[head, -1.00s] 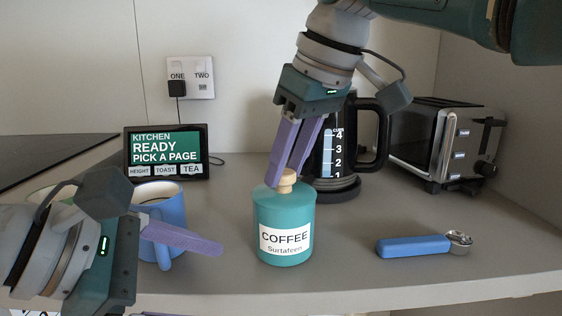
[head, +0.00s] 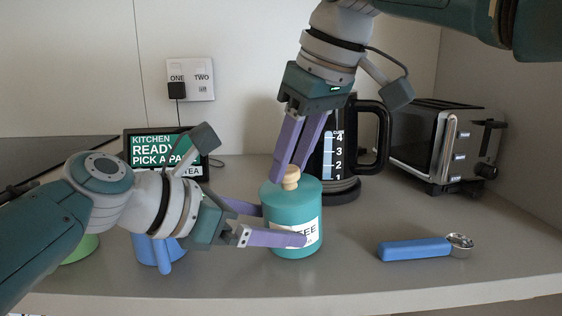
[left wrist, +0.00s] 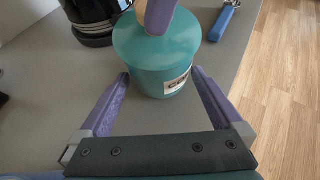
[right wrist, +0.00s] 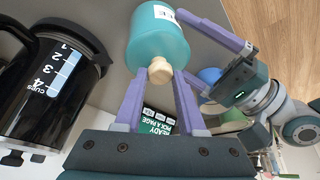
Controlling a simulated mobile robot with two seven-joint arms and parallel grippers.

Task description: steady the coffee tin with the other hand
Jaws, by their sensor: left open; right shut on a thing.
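The teal coffee tin (head: 290,204) stands upright on the counter, its label partly covered by a finger of my left gripper. My left gripper (head: 283,226) is open, with one finger in front of the tin and the other reaching behind its left side. In the left wrist view the tin (left wrist: 158,55) sits between and just beyond the open fingertips (left wrist: 160,75). My right gripper (head: 291,172) comes down from above and is shut on the tin's pale wooden knob (head: 291,184). The knob (right wrist: 160,70) also shows in the right wrist view.
A black kettle (head: 333,168) stands close behind the tin, with a toaster (head: 440,150) to its right. A blue-handled scoop (head: 415,249) lies on the right. A blue mug (head: 150,252) and a green one (head: 80,248) are partly hidden by my left arm. A screen (head: 150,148) stands behind.

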